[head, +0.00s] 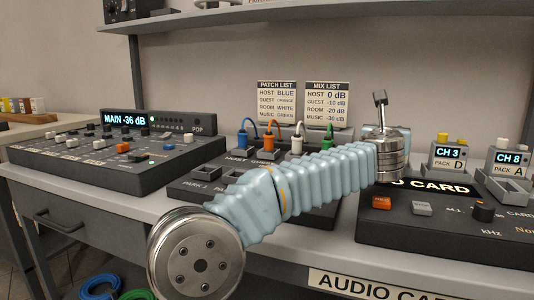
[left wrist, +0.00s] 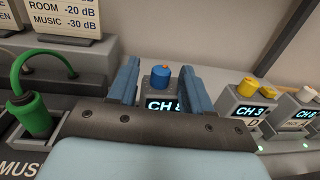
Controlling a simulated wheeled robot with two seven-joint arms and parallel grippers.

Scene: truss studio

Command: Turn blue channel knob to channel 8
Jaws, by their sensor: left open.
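The blue channel knob (left wrist: 160,78) sits on top of a small grey pack in the left wrist view. Its lit display (left wrist: 161,104) appears to read CH 8, but its lower edge and right end are partly covered. My left gripper (left wrist: 160,68) is open, with one blue finger on each side of the knob. I cannot tell whether the fingers touch it. In the head view, my left arm reaches across to the same spot and its wrist hides the knob and pack. My right gripper is not in view.
To the right stand a yellow-knobbed pack (head: 447,157) reading CH 3 and a white-knobbed pack (head: 509,158) reading CH 8. A patch box with coloured plugs (head: 241,139) lies left of the gripper. A mixer (head: 115,160) stands further left. Two cards lean behind.

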